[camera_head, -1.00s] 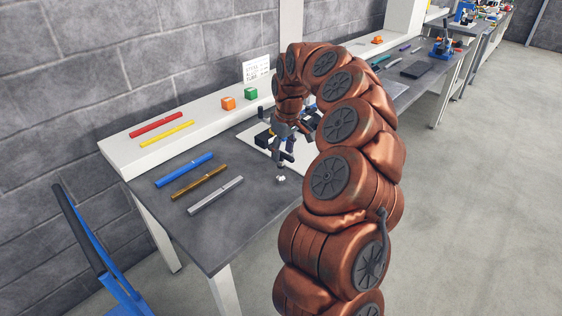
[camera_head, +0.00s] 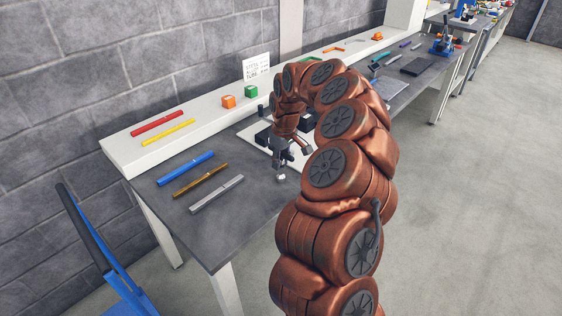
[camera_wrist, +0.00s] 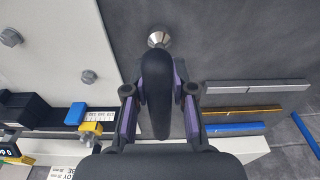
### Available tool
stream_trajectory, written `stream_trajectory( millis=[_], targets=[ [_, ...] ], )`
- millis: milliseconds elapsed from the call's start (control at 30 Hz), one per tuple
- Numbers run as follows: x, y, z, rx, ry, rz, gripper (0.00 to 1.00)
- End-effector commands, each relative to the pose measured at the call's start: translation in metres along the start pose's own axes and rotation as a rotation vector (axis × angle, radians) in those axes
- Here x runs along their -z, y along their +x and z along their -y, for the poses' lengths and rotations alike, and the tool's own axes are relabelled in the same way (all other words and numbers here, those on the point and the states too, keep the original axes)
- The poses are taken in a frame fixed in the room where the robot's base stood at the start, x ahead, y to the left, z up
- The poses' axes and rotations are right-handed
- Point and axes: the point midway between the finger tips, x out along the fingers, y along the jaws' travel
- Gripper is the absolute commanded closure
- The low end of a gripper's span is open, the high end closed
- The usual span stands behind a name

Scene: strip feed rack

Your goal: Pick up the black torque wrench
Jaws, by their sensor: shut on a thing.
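The black torque wrench (camera_wrist: 155,90) is a thick black handle with a silver tip, seen from above in the wrist view. My gripper (camera_wrist: 160,95) is shut on its black handle, with a purple-lined finger on each side. The silver tip points away from the gripper over the dark tabletop. In the head view my gripper (camera_head: 281,150) is above the grey table, with the small silver tip (camera_head: 281,177) below it. I cannot tell whether the tip touches the table. Most of the wrench is hidden there.
Blue (camera_head: 186,168), brown (camera_head: 201,182) and grey (camera_head: 217,194) bars lie on the table to the left. Red (camera_head: 157,124) and yellow (camera_head: 168,132) bars, an orange cube (camera_head: 228,102) and a green cube (camera_head: 250,92) are on the white ledge. A white board (camera_wrist: 60,50) with black fixtures lies beside the wrench.

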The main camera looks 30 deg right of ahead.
Motion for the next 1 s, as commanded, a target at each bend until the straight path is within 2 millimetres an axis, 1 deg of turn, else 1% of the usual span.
stream_trajectory(
  millis=[33, 100, 567, 767, 1000],
  targets=[
    [0.0, 0.0, 0.0, 0.0, 0.0, 0.0, 0.93],
    [0.0, 0.0, 0.0, 0.0, 0.0, 0.0, 1.0],
    [0.0, -0.002, 0.0, 0.0, 0.0, 0.0, 1.0],
    [0.002, -0.012, 0.0, -0.001, 0.001, -0.001, 1.0],
    [0.004, -0.033, -0.001, -0.002, 0.0, 0.0, 1.0]
  ],
)
